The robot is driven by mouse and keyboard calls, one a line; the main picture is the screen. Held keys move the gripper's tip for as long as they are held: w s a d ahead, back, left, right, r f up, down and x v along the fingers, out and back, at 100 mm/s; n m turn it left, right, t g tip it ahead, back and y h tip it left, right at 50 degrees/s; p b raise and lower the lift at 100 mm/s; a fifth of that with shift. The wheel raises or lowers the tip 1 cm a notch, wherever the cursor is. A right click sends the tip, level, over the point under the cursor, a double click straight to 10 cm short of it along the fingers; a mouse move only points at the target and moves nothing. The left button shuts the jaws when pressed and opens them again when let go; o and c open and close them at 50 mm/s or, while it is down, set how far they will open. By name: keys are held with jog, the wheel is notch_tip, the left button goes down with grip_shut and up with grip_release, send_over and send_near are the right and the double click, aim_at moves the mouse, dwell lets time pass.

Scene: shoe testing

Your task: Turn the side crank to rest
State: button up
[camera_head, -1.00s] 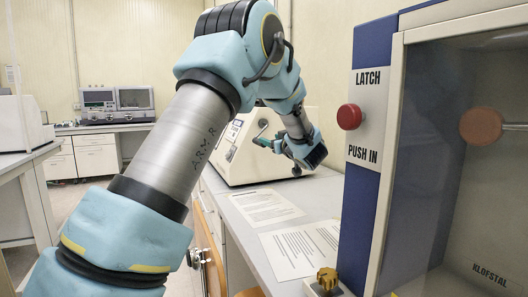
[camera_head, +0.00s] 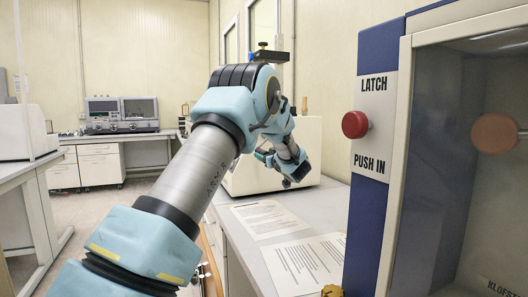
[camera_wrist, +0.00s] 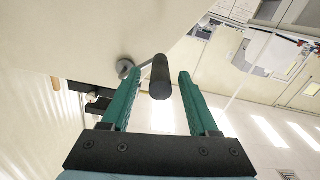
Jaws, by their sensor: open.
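The side crank shows in the wrist view as a black cylindrical handle (camera_wrist: 160,78) on a thin arm. The arm runs to a round grey hub (camera_wrist: 125,67) on the side of a pale machine (camera_wrist: 85,30). My gripper (camera_wrist: 161,74) has two green fingers spread apart, with the handle between their tips. There is a visible gap on the right side of the handle; I cannot tell whether the left finger touches it. In the head view the machine (camera_head: 307,150) stands on the bench, and my arm hides the crank and most of my gripper.
A cabinet with a glass door (camera_head: 430,150) and a red latch button (camera_head: 355,124) stands close on the right. Paper sheets (camera_head: 305,262) lie on the bench (camera_head: 238,207). A far bench carries grey equipment (camera_head: 120,114). Open floor (camera_head: 105,205) lies to the left.

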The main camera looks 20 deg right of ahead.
jog(key=shift+w+a, duration=0.15)
jog(key=shift+w, duration=0.55)
jog(key=shift+c, duration=0.4)
grip_shut()
dwell(0.6)
